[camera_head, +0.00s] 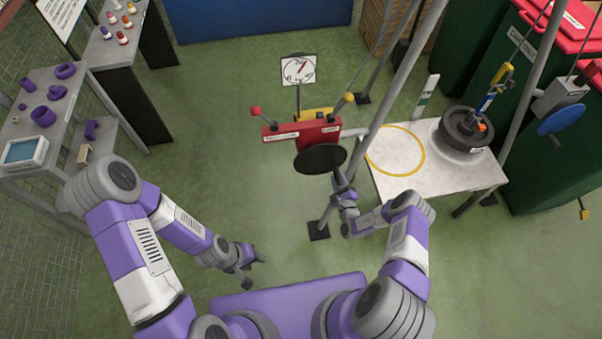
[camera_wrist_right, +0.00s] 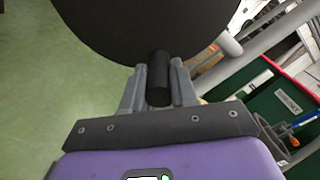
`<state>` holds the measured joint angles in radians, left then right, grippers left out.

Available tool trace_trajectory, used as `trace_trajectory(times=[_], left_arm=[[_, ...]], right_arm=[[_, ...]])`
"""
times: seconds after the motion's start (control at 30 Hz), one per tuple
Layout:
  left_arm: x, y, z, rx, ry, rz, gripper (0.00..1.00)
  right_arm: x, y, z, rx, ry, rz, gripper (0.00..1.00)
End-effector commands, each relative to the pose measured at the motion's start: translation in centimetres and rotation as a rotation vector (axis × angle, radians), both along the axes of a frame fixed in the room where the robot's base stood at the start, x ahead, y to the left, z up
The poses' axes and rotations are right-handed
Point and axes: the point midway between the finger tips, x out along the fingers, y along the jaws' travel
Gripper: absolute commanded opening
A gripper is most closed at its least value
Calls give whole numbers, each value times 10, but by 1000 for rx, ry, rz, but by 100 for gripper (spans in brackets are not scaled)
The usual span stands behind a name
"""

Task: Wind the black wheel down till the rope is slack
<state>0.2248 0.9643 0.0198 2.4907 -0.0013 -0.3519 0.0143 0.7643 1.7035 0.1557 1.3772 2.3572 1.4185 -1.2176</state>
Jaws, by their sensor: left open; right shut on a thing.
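The black wheel (camera_head: 320,158) is a dark disc on the front of a red winch unit (camera_head: 318,131). My right gripper (camera_head: 341,180) is at its lower right edge. In the right wrist view, the fingers are shut on the wheel's black handle (camera_wrist_right: 158,78), with the wheel (camera_wrist_right: 150,25) just beyond. My left gripper (camera_head: 251,270) is open and empty, low over the floor.
A yellow ring (camera_head: 422,163) marks the table's left part. A dial (camera_head: 298,69) stands behind the winch. Slanting grey poles (camera_head: 392,85) rise right of the wheel. A blue disc (camera_head: 561,119) hangs at right. Shelves with purple parts (camera_head: 44,116) stand left. Floor between is clear.

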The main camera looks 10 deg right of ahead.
Motion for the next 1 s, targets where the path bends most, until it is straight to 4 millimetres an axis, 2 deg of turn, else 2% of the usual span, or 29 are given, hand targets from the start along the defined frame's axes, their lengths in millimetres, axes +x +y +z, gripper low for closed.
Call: trace_trajectory(times=[0.2,0.63,1.0], left_arm=[[0,0,2,0,0,0,43],[0,0,18,0,0,0,43],[0,0,18,0,0,0,43]], right_arm=[[1,-5,4,-18,-8,-8,0],[2,-14,17,-195,-8,-7,0],[2,-15,17,-213,-9,-7,0]])
